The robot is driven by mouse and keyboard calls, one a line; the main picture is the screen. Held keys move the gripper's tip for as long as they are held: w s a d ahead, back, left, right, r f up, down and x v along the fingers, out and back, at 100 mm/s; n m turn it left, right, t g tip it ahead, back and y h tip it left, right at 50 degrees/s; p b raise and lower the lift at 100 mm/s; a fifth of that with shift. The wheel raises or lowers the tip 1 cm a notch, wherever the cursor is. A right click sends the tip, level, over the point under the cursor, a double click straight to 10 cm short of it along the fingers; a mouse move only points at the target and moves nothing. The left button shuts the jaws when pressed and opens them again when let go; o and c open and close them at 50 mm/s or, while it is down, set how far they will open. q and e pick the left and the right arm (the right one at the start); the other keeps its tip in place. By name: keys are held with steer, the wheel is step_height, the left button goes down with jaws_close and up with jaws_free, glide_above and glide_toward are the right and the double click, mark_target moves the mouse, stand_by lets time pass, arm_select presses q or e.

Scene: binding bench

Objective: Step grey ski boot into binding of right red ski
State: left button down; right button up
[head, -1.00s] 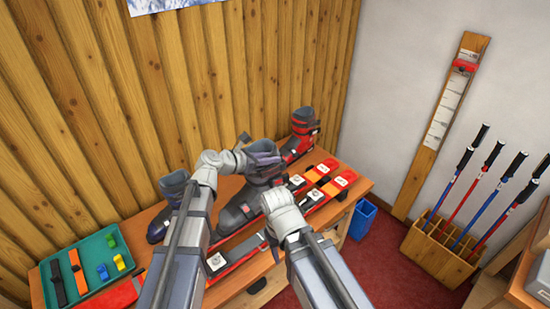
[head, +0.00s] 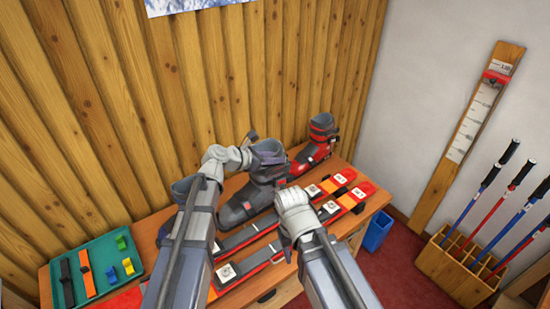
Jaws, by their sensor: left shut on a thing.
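The grey ski boot (head: 264,181) is upright or nearly so, with its toe pointing to the lower left. My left gripper (head: 243,157) is shut on its upper cuff. Two red skis lie side by side along the bench: the rear one (head: 357,177) and the front one (head: 372,189). Both carry bindings with white plates, such as the front one's lower plate (head: 226,273). The boot is at the rear ski's back edge; I cannot tell whether it touches it. My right gripper (head: 294,205) is over the skis' middle, hiding part of them; its jaws are not clear.
A red boot (head: 313,150) stands behind on the bench. A dark blue boot (head: 181,190) is mostly hidden by my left arm. A green tray (head: 130,237) with straps and small blocks is at left. A blue bin (head: 378,231) and pole rack (head: 447,265) stand right.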

arm_select(q)
steer(key=b, duration=0.8)
glide_toward(287, 175)
steer(key=shift+w+a+f+x, duration=0.1)
steer(key=shift+a+x, duration=0.05)
steer(key=shift+x, duration=1.1)
steer(key=shift+w+a+f+x, duration=0.1)
steer(key=shift+a+x, duration=0.05)
steer(key=shift+x, duration=1.05)
steer(key=shift+a+f+b, duration=0.1)
steer(key=shift+f+b, duration=1.2)
steer(key=shift+f, duration=0.2)
steer(key=shift+c, duration=1.1)
jaws_free()
steer(key=shift+s, duration=0.1)
steer(key=shift+r, duration=0.15)
step_height(287, 175, up, 10)
steer(key=p, duration=1)
